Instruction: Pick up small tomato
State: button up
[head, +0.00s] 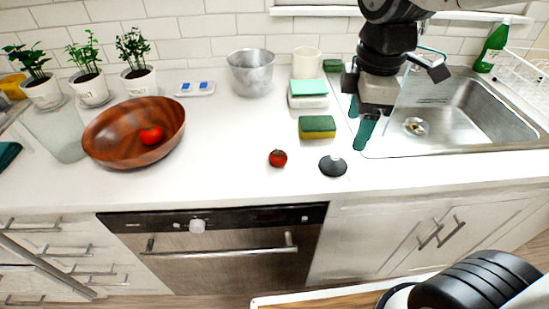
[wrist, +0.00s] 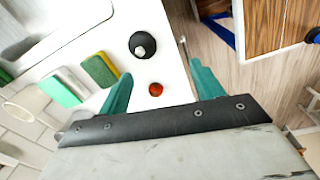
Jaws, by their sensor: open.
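A small red tomato (head: 278,158) lies on the white counter near its front edge. It also shows in the wrist view (wrist: 156,89), between and beyond my two teal fingertips. Another red tomato (head: 151,135) sits inside the brown wooden bowl (head: 105,118) at the left. My gripper (head: 366,128) is open and empty. In the head view it hangs above the counter by the sink's left edge, to the right of the small tomato and apart from it. The fingers also show in the wrist view (wrist: 160,90).
A black, round-based object (head: 333,166) stands just right of the tomato. A green-and-yellow sponge (head: 317,127) lies behind it. A metal pot (head: 250,72), a white cup (head: 306,62) and the sink (head: 450,115) are farther back. The counter left of the tomato is clear up to the bowl.

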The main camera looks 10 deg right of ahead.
jog(key=w+a+f+n, duration=0.3)
jog(key=w+a+n, duration=0.2)
jog(key=a+n, duration=0.15)
jog(key=n, duration=0.9)
send_over(278, 153)
notch_tip(278, 153, down, 4)
jog(key=shift+s+r+g, duration=0.15)
jog(key=shift+g, duration=0.15)
jog(key=shift+a+f, duration=0.1)
jog(key=shift+f, duration=0.2)
notch_tip(278, 153, down, 7)
jog(key=shift+f, duration=0.15)
jog(key=c, duration=1.1)
